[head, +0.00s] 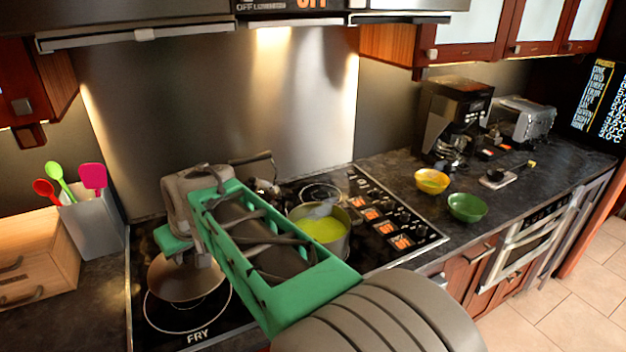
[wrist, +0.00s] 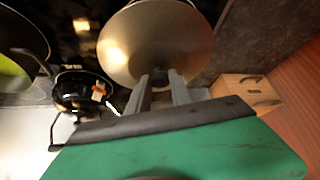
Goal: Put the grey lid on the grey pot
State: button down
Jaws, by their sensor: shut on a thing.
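The grey lid (head: 186,277) hangs under my gripper (head: 190,252) in the head view, over the left burner marked FRY. In the wrist view, the two fingers of my gripper (wrist: 160,80) are shut at the near side of the round lid (wrist: 157,40), at its knob, which is mostly hidden. The grey pot (head: 337,246) stands on the cooktop to the right of the lid, open, with yellow-green contents. It is partly hidden behind my arm. In the wrist view, part of the pot (wrist: 38,40) shows at the left edge, apart from the lid.
A dark kettle (head: 262,186) stands behind my arm at the back of the cooktop. A utensil holder (head: 92,225) and a wooden box (head: 35,258) are at the left. Yellow (head: 432,182) and green (head: 467,207) bowls and a coffee maker (head: 452,115) are on the right counter.

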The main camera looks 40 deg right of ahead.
jog(key=w+d+r, duration=0.1)
jog(key=d+r, duration=0.1)
jog(key=d, duration=0.9)
jog(key=w+d+r, duration=0.1)
jog(key=d+r, duration=0.1)
jog(key=d, duration=0.9)
jog(key=s+d, duration=0.4)
jog(key=d, duration=0.3)
jog(key=s+d+n+p, duration=0.1)
jog(key=s+d, duration=0.2)
jog(key=d, duration=0.4)
jog(key=shift+s+f+y, duration=0.3)
jog(key=shift+s, duration=0.1)
jog(key=shift+s, duration=0.1)
notch_tip(320, 180, down, 6)
jog(key=b, duration=0.4)
jog(key=shift+f, duration=0.4)
